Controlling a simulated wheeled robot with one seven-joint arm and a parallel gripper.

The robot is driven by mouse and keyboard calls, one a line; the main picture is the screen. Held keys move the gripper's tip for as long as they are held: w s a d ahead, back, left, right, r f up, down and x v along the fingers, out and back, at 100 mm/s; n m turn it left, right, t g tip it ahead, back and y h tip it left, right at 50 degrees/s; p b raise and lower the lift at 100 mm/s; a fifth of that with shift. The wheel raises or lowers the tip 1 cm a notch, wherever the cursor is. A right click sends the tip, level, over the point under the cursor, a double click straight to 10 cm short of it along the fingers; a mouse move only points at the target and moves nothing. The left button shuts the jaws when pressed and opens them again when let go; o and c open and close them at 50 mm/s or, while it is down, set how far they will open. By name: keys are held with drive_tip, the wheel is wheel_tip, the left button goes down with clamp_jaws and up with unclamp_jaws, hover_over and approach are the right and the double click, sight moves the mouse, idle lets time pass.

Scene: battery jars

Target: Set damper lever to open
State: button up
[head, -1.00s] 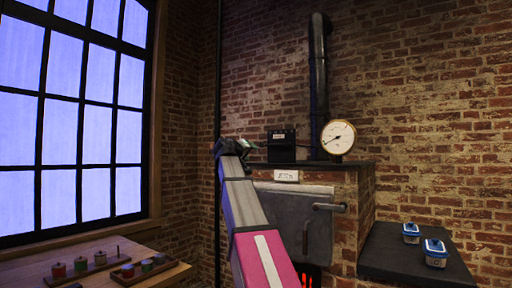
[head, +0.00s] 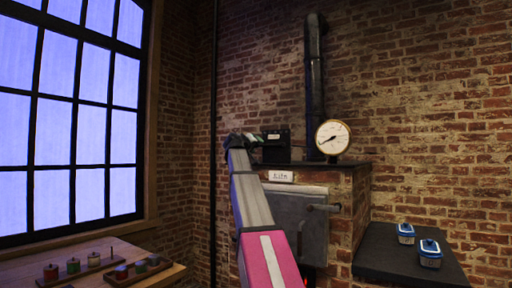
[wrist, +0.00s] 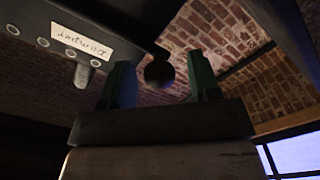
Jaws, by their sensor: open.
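The damper box (head: 276,150) is a dark box on top of the kiln, left of the pipe. In the wrist view, the box (wrist: 105,15) fills the upper left and carries a pale handwritten label (wrist: 82,41) and a row of round holes or studs. A dark round knob (wrist: 158,73), which looks like the lever's end, shows between my gripper's two green fingers. My gripper (wrist: 160,68) is open, with gaps on both sides of the knob. In the head view, my gripper (head: 244,139) is at the box's left side. The lever's shaft and setting cannot be made out.
A round gauge (head: 332,138) and a black stovepipe (head: 315,90) stand right of the box. Below is the kiln door (head: 298,225) with its handle. Blue-lidded containers (head: 430,254) sit on a dark ledge at right. A wooden table (head: 90,258) with small jars is at left.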

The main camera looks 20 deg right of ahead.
drive_tip(key=shift+w+d, duration=0.15)
drive_tip(key=shift+d, duration=0.1)
clamp_jaws()
